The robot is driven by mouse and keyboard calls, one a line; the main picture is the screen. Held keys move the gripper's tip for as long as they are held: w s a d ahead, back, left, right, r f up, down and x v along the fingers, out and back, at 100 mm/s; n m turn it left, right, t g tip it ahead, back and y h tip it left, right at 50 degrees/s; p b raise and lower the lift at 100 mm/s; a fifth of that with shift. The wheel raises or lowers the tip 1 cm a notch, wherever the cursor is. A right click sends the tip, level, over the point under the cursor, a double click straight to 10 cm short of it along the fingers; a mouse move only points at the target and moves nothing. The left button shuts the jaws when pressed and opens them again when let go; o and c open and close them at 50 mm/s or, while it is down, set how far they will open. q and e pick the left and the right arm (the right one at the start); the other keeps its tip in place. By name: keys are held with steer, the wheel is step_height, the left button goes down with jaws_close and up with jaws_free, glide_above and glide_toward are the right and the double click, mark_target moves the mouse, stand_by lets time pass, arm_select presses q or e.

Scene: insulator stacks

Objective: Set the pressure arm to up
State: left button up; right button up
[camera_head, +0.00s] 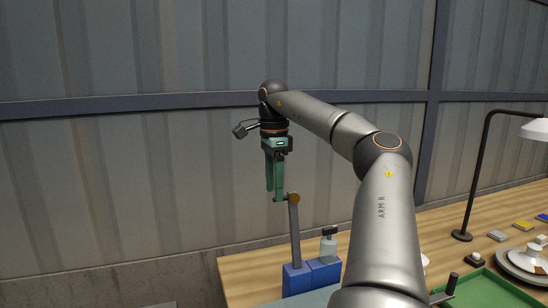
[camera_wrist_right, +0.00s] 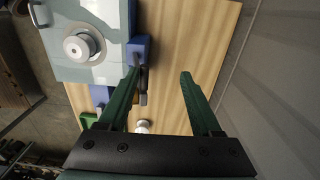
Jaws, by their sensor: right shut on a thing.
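The pressure arm (camera_head: 294,235) is a grey bar with an orange-brown knob at its top. It rises nearly upright from a blue block (camera_head: 294,280), leaning slightly left. In the right wrist view the fingers of my right gripper (camera_wrist_right: 160,80) look well apart, with a dark piece of the pressure arm (camera_wrist_right: 143,88) against the left finger. The exact contact is hard to see. My left gripper is out of view.
A wooden bench (camera_head: 240,268) runs along a corrugated wall (camera_head: 150,180). A bottle (camera_head: 328,246) stands close right of the arm. A lamp (camera_head: 487,150), a green tray (camera_head: 490,290) and white insulator discs (camera_head: 527,258) are at the right. Free air lies left of my gripper.

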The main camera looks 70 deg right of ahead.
step_height(320, 180, up, 10)
steer(key=shift+a, duration=0.15)
steer(key=shift+f, duration=0.1)
stand_by(0.7)
